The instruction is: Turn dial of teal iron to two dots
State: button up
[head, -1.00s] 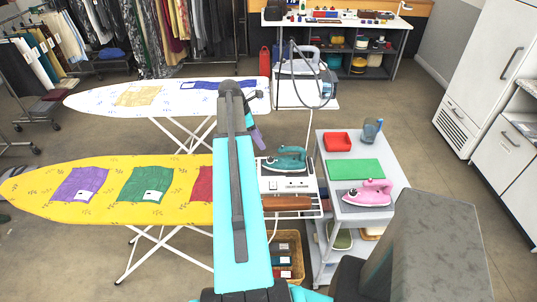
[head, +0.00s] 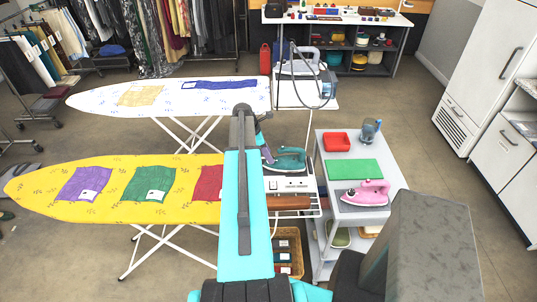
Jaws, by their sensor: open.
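My gripper (head: 262,137) shows only in part past the far end of my arm, just above and left of the iron's handle. It is open and holds nothing that I can see. I cannot tell whether it touches the iron.
A white ironing board (head: 130,101) with a steam iron (head: 299,62) stands behind. A basket (head: 288,252) is below.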

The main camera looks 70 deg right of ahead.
jog(key=shift+s+d+f, duration=0.1)
jog(key=shift+s+f, duration=0.1)
jog(key=shift+f, duration=0.3)
jog(key=c, duration=1)
jog(key=shift+w+a, duration=0.1)
jog(key=shift+a, duration=0.1)
jog(key=shift+c, duration=0.3)
jog(key=shift+d, duration=0.25)
jog(key=shift+m, duration=0.3)
